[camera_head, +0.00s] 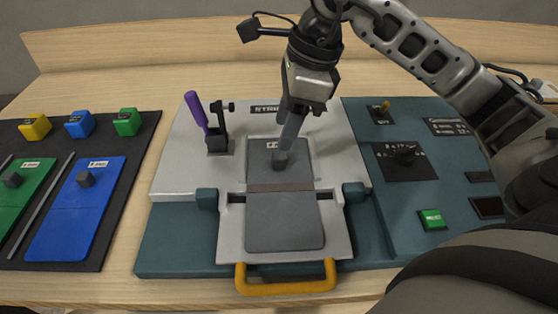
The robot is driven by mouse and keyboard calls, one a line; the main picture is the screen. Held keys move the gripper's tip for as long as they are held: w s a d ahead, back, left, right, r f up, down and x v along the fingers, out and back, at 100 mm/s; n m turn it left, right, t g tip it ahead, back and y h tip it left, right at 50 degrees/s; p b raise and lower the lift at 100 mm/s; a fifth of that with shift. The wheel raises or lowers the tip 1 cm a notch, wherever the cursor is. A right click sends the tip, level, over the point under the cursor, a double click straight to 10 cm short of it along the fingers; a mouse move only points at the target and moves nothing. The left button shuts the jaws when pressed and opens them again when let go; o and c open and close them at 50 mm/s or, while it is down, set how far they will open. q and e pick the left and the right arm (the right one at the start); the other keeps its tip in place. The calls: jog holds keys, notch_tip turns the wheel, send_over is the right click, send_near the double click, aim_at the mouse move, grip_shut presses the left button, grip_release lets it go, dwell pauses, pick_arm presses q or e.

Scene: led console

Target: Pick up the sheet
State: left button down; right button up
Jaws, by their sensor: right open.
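A grey sheet (297,172) with a small dark knob (280,160) and a label lies flat on the upper part of the light console plate. A blue sheet (75,225) and a green sheet (20,200), each with a dark knob, lie on the black mat at the left. My right gripper (284,148) is open and points down over the grey sheet. Its fingers are at the knob, and partly hide it. I cannot tell whether they touch it. My left gripper is not in view.
A purple-handled lever (196,110) stands left of the grey sheet. A yellow handle (285,287) is at the console's front. Several coloured blocks (80,124) line the black mat (115,190).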

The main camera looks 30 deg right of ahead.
aim_at(280, 154)
jog(key=x, duration=0.3)
jog(key=s+x, duration=0.1)
jog(key=shift+w+d+f+p, duration=0.15)
jog(key=shift+f+p, duration=0.2)
jog(key=shift+f, duration=0.5)
grip_shut()
